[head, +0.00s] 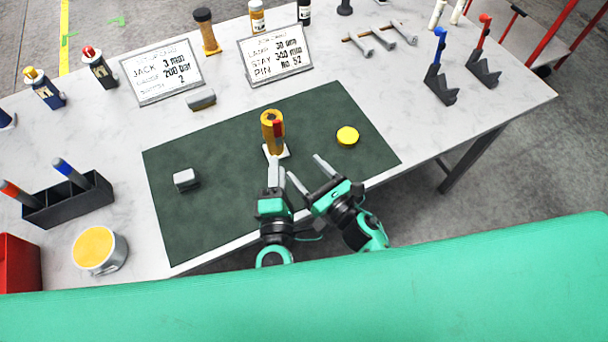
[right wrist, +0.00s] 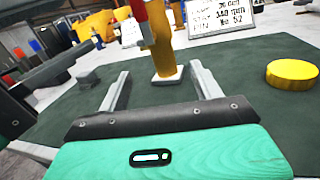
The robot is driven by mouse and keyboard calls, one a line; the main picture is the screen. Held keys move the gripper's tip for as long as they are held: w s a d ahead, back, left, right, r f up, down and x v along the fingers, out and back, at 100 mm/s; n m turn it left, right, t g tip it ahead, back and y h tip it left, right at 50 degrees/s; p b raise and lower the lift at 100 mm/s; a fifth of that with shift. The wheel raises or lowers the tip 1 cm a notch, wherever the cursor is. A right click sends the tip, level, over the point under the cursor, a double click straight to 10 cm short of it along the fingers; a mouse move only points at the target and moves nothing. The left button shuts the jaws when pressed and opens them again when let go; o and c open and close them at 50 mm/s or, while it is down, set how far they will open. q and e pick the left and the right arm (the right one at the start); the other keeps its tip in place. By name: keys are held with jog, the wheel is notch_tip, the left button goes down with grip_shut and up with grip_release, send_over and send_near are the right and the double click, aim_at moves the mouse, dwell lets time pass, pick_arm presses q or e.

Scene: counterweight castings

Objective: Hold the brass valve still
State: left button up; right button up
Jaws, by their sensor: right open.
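The brass valve (head: 267,118) is a gold upright cylinder on a pale square base, on the green mat (head: 220,215). A red part (head: 278,129) shows against its front. My left gripper (head: 275,162) is just in front of the base, its fingers close together; I cannot tell whether they touch or hold anything. My right gripper (head: 304,167) is open and empty, to the right of the left one and short of the valve. In the right wrist view the valve (right wrist: 163,55) stands beyond and between the spread fingers (right wrist: 160,82), its top cut off.
A yellow disc (head: 347,136) lies right of the valve, and a grey block (head: 186,180) lies left on the mat. Two sign plates (head: 163,72) (head: 275,55) stand behind. A dark pen holder (head: 70,203) and a tin (head: 100,252) are at left.

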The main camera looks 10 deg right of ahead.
aim_at(279, 147)
jog(key=shift+s+a+f+h, duration=0.1)
jog(key=shift+a+f+h, duration=0.35)
jog(key=shift+f+h, duration=0.1)
jog(key=shift+a+f, duration=0.2)
jog(key=x, duration=1.3)
jog(key=shift+w+f, duration=0.2)
jog(key=shift+w, duration=0.25)
